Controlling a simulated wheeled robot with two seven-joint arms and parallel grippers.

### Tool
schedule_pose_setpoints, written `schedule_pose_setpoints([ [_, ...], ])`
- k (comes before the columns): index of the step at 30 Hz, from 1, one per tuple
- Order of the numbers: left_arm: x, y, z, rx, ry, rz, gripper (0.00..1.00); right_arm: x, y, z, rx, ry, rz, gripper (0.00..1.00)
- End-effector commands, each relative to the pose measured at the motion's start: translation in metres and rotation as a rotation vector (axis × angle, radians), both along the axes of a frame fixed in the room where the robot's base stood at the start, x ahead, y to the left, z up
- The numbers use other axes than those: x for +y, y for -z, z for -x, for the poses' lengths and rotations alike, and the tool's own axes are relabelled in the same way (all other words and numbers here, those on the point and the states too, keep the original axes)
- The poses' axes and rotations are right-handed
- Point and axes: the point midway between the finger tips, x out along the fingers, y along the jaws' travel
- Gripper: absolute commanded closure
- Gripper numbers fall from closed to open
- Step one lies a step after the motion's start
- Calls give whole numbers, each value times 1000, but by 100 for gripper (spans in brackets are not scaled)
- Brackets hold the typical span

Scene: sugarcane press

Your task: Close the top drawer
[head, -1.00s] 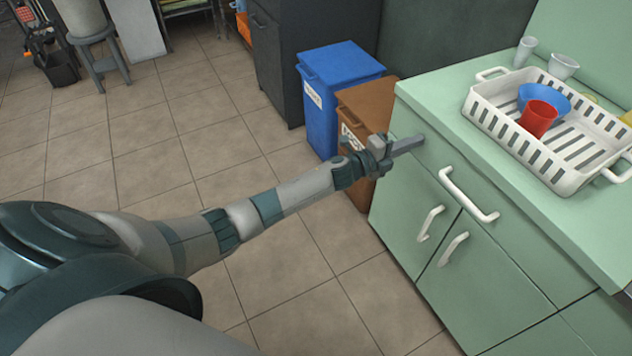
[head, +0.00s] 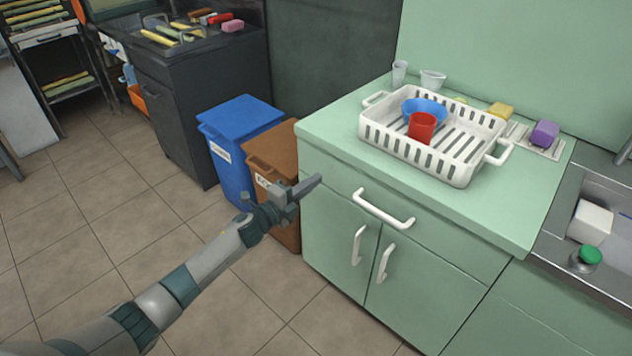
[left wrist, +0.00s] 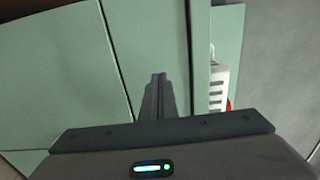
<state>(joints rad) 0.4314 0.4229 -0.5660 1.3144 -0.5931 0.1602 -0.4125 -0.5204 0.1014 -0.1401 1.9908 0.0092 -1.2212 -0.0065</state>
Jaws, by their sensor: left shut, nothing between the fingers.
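The top drawer (head: 440,243) is the wide pale green front under the counter edge, with a white bar handle (head: 383,212). Its front looks about flush with the cabinet, with no clear gap. My left gripper (head: 317,181) is shut and empty. Its tips are by the drawer front's left end, left of the handle; I cannot tell whether they touch it. In the left wrist view the shut fingers (left wrist: 158,95) point along green cabinet panels. My right gripper is not in view.
A white dish rack (head: 412,165) with a red cup (head: 421,127) and blue bowl (head: 425,107) stands on the counter (head: 335,128). Two door handles are below the drawer. Blue (head: 225,165) and brown (head: 285,215) bins stand left of the cabinet. A sink is at right.

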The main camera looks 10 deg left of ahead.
Motion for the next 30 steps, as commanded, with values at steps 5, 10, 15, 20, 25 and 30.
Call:
schedule_pose_setpoints([
  [5, 11, 1, 21, 2, 2, -1, 100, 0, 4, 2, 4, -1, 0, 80],
  [10, 24, 2, 44, 3, 2, -1, 100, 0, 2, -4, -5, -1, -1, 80],
  [15, 38, 3, 67, 3, 2, -2, 100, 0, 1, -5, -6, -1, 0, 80],
  [20, 46, 2, 80, 3, 1, -1, 100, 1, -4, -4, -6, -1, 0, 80],
  [25, 48, 2, 85, 2, 1, -1, 100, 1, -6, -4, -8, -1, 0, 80],
  [30, 48, 2, 85, 2, 1, -1, 100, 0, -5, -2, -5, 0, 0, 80],
])
